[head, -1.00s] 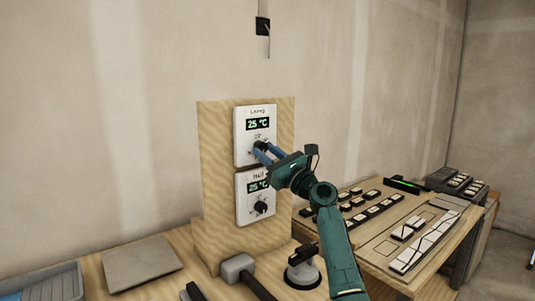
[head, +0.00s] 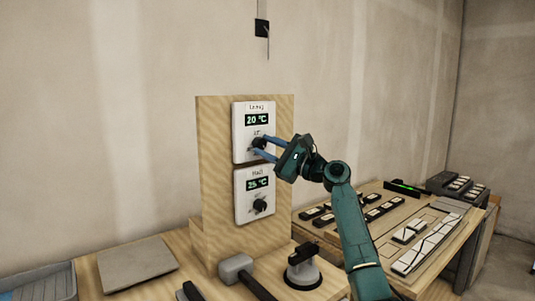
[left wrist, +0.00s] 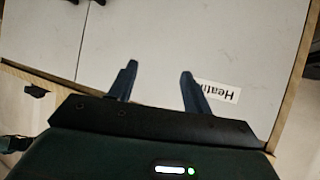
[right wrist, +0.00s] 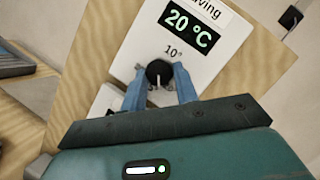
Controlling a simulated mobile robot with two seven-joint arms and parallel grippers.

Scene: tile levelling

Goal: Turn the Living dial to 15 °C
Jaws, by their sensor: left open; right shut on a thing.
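The Living thermostat (head: 253,117) is the upper white panel on the wooden upright, and its display reads 20 °C. Its black dial (right wrist: 158,73) shows in the right wrist view with a pale pointer mark, under a printed "10°". My right gripper (head: 257,147) is shut on the Living dial, with one blue finger on each side of it. The Hall thermostat (head: 245,199) below reads 25 °C, and its black dial (head: 260,206) is untouched. My left gripper (left wrist: 159,85) is open and empty above a pale surface with a "Heating" label (left wrist: 218,91); it is out of the head view.
A mallet (head: 237,268) and a suction lifter (head: 302,270) stand on the bench before the upright. A grey tile (head: 137,262) and a tray (head: 40,284) lie to the left. A table (head: 375,238) with several small tiles is at right.

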